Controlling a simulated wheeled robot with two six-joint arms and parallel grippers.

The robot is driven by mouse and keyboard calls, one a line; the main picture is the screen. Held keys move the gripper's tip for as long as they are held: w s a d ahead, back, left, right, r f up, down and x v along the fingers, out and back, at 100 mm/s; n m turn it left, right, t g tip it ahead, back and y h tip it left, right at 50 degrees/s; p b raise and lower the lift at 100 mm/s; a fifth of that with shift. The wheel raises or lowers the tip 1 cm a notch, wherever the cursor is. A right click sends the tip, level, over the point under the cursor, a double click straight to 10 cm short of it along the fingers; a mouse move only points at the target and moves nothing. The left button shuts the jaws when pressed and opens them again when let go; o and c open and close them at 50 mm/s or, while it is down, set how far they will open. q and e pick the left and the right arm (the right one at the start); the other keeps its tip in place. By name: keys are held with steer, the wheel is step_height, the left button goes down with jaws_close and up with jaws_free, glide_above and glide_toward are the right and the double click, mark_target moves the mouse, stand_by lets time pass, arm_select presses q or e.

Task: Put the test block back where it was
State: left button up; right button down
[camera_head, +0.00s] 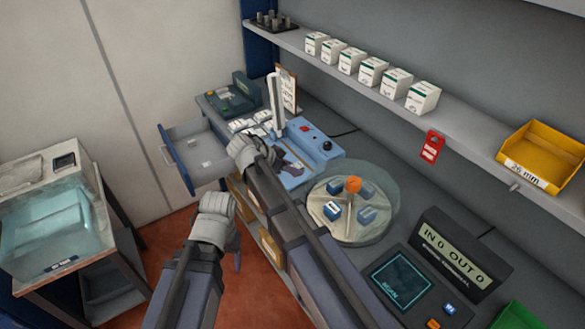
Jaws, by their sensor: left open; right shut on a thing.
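My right gripper (287,163) reaches over the blue machine (318,150) on the bench. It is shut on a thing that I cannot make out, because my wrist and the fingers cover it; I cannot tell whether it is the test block. My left gripper (237,260) is open, low in front of the bench over the red floor, and holds nothing visible. A grey drawer (178,160) stands pulled out at the bench's left end, with a small pale item (207,165) inside. No test block can be clearly made out elsewhere.
A round carousel (345,232) with several blue blocks and an orange knob (353,184) stands right of my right arm. A scan screen (400,281) and an IN/OUT display (452,252) are at lower right. The shelf above carries white boxes (371,71) and a yellow bin (541,158).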

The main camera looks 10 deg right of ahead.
arm_select(q)
step_height(320, 180, up, 4)
steer(key=p, duration=0.3)
arm_select(e)
step_height(320, 180, up, 4)
steer(key=shift+r, duration=0.1)
step_height(320, 180, down, 5)
steer(key=b, duration=0.5)
arm_select(q)
step_height(320, 180, down, 5)
steer(key=shift+r, duration=0.1)
